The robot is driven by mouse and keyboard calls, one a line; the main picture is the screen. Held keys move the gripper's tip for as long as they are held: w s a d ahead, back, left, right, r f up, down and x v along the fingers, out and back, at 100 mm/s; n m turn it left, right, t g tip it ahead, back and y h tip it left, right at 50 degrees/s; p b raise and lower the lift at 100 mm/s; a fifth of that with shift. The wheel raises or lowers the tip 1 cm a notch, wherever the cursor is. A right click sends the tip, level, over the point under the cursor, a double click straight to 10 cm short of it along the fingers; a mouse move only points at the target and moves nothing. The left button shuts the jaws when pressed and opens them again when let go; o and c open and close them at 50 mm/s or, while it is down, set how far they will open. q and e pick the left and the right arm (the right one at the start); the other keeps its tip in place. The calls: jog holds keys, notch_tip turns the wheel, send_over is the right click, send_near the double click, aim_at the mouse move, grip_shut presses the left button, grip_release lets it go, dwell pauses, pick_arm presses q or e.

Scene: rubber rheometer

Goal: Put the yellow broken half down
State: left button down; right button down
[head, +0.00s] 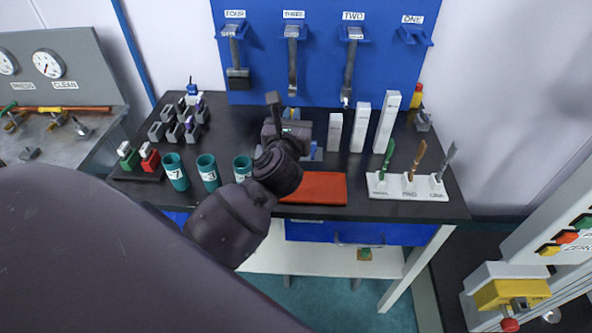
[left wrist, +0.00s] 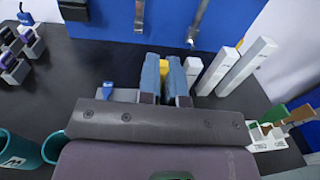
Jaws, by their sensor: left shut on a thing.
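My left gripper (head: 288,118) reaches over the back middle of the black table (head: 235,130), beyond the red mat (head: 325,190). In the left wrist view its two blue-grey fingers (left wrist: 164,80) are shut on the yellow broken half (left wrist: 163,67), which shows as a small yellow patch between them. The gripper body and fingers hide most of the half and what is under it, so I cannot tell whether it touches the table. In the head view my wrist hides most of the fingertips. My right gripper is in neither view.
White blocks (head: 361,128) of rising height stand just right of the gripper. Teal cups (head: 208,172) stand front left, and a white holder (head: 408,190) with three tools stands right. A blue board (head: 325,60) with hanging tools rises behind. Small dark blocks (head: 180,122) stand back left.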

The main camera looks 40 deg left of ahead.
pick_arm(q)
notch_tip(320, 180, down, 14)
jog(key=b, duration=0.4)
jog(key=shift+f, duration=0.35)
jog(key=shift+f, duration=0.2)
jog(key=c, duration=1.3)
grip_release()
